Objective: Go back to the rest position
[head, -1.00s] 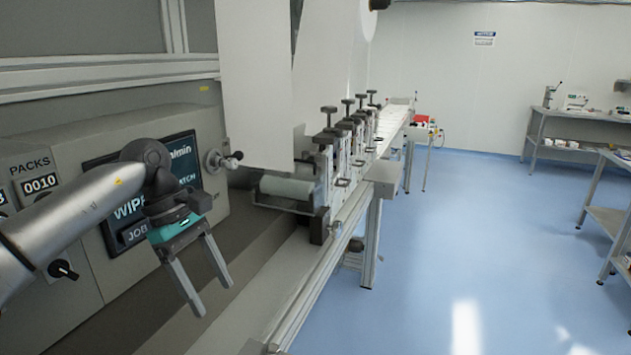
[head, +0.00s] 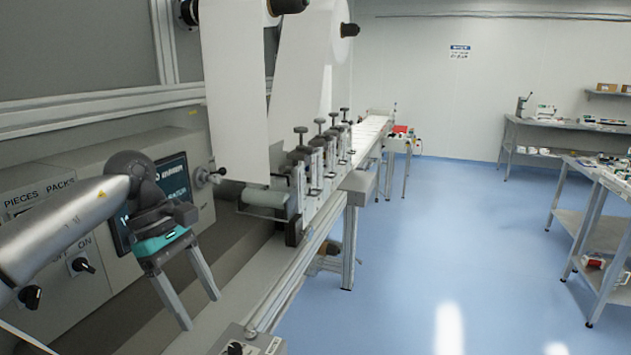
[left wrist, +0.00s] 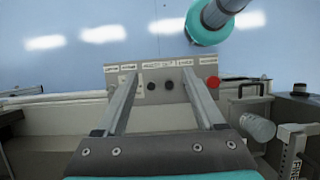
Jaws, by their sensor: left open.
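My left gripper (head: 200,308) is open and empty in the head view. It hangs in front of the converter's grey panel (head: 60,222) and its dark screen (head: 172,178), with both fingers pointing down and apart. In the left wrist view its two fingers (left wrist: 160,88) reach toward a labelled control box (left wrist: 165,82) with black knobs and a red button, and nothing is between them. A teal-and-grey piece (left wrist: 208,22) at the top of that view seems to be part of my other arm. My right gripper is not in view.
White web (head: 235,90) hangs over the converter line. A row of clamps (head: 318,165) stands along the rail (head: 290,290), which runs away from me. A control box (head: 250,340) sits at the near end. Blue floor (head: 450,250) is clear to the right, up to metal tables (head: 600,220).

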